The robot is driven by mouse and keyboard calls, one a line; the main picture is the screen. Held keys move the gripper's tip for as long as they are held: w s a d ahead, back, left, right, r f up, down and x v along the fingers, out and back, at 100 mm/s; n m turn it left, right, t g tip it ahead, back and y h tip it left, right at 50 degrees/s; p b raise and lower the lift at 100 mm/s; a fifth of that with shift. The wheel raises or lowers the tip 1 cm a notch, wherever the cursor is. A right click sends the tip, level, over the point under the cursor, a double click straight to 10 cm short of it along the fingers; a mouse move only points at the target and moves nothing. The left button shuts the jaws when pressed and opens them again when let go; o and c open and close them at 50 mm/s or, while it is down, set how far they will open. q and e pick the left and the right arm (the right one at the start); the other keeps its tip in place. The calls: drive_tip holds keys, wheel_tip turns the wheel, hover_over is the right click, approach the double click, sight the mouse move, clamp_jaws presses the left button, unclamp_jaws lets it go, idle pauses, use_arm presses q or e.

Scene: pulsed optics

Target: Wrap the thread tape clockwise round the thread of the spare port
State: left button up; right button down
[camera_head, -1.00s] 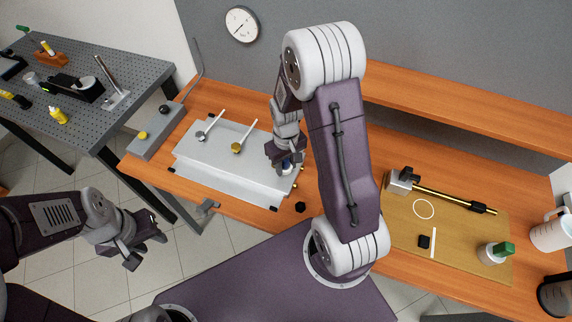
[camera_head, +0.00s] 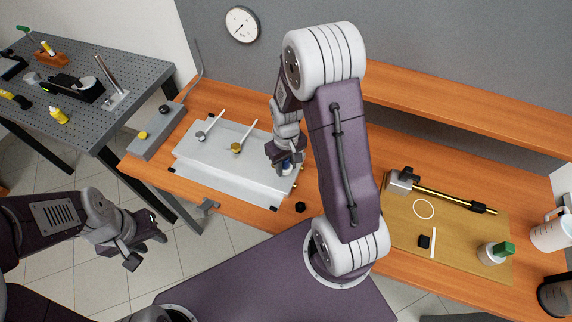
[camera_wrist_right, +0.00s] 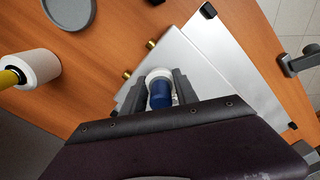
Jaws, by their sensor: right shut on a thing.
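My right gripper (camera_head: 285,167) is shut on the thread tape (camera_wrist_right: 159,92), a small blue and white roll, at the right end of the silver box (camera_head: 222,180). The tape also shows as a blue spot in the head view. In the right wrist view two brass ports (camera_wrist_right: 126,75) (camera_wrist_right: 151,44) stick out of the box's edge, just beyond my right gripper (camera_wrist_right: 160,86). I cannot tell which is the spare port, or whether another port is hidden behind the tape and fingers. My left gripper (camera_head: 142,253) is open and empty, off the bench to the left.
Two valve handles (camera_head: 237,147) stand on the box.

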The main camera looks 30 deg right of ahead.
sight(267, 174)
drive_tip(key=shift+f+b, duration=0.45)
drive_tip(key=shift+f, duration=0.25)
drive_tip(key=shift+a+r, duration=0.1)
drive_tip(key=shift+a, duration=0.05)
drive_tip(key=shift+a+p, duration=0.35)
drive_tip(key=shift+a, duration=1.3)
drive_tip(key=shift+w+a+r+p, duration=0.1)
drive_tip(key=shift+w+a+p, duration=0.3)
drive_tip(key=shift+w+a, duration=0.7)
drive_tip(key=shift+w, duration=0.2)
